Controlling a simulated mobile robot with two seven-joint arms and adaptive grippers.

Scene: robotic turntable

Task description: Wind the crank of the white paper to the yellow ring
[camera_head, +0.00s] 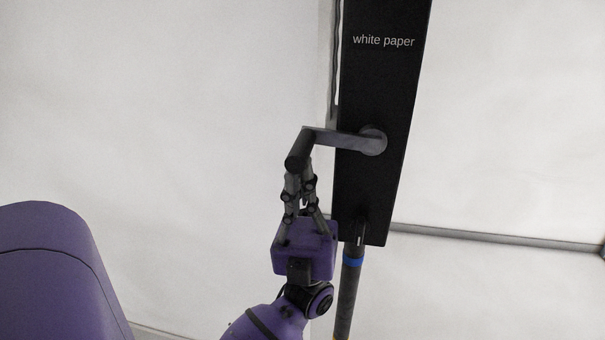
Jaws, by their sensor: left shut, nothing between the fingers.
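A tall black panel (385,95) labelled "white paper" stands right of centre. Its grey crank (345,139) is fixed to a round hub on the panel's lower part. The crank arm points left, and its dark handle (299,153) sticks out toward me at the free end. My left gripper (300,174) is just below the handle, pointing up, with its fingers shut and empty. The fingertips overlap the handle's lower end in the picture; I cannot tell whether they touch it. My right gripper is out of view.
A dark pole (346,300) with a blue ring (353,262) runs down below the panel. Large white paper sheets (160,110) hang behind on both sides. A grey bar (500,238) runs along the lower right. The space left of the handle looks clear.

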